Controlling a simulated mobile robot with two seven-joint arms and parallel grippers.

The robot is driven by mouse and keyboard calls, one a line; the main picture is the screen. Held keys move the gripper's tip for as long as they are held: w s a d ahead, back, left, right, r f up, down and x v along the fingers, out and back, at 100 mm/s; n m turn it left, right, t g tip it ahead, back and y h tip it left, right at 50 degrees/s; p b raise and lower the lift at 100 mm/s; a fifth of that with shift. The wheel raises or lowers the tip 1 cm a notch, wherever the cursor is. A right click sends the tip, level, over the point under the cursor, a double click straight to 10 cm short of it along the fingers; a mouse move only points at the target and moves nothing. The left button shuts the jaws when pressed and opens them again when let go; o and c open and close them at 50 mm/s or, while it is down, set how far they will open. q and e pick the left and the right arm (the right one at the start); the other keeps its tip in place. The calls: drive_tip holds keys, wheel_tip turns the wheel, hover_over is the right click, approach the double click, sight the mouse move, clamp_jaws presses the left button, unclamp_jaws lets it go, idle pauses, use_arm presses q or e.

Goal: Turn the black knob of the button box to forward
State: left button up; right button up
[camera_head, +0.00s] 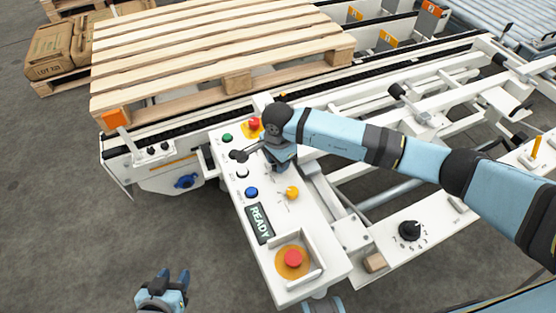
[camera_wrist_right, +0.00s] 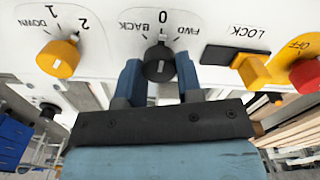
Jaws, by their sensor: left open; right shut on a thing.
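The button box (camera_head: 305,227) is a long white panel in the middle of the head view. In the right wrist view the black knob (camera_wrist_right: 160,64) sits among the marks BACK, 0 and FWD, which appear upside down. Its white pointer line is at 0. My right gripper (camera_wrist_right: 160,80) is shut on the knob, one blue finger on each side. In the head view the right gripper (camera_head: 277,163) comes down over the panel and hides the knob. My left gripper (camera_head: 168,286) is open and empty, low at the front left over the floor, apart from the box.
A yellow knob (camera_wrist_right: 58,58) and a yellow LOCK switch (camera_wrist_right: 252,70) flank the black knob. A red button (camera_head: 292,258) in an orange disc, a blue button (camera_head: 251,192) and a READY display (camera_head: 260,223) share the panel. A wooden pallet (camera_head: 215,50) lies behind.

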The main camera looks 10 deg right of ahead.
drive_tip(key=shift+m, duration=1.8)
drive_tip(key=m, duration=0.3)
drive_tip(key=shift+s+b, duration=0.1)
drive_tip(key=shift+b, duration=0.3)
use_arm(q)
drive_tip(key=shift+d, duration=0.2)
use_arm(e)
drive_tip(key=shift+m, duration=0.6)
use_arm(q)
drive_tip(key=shift+a+f, duration=0.1)
drive_tip(key=shift+a, duration=0.1)
use_arm(e)
drive_tip(key=shift+m, duration=0.3)
use_arm(q)
drive_tip(key=shift+d, duration=0.2)
use_arm(e)
drive_tip(key=o, duration=0.9)
use_arm(q)
drive_tip(key=shift+w, duration=0.1)
use_arm(e)
drive_tip(key=shift+o, duration=0.2)
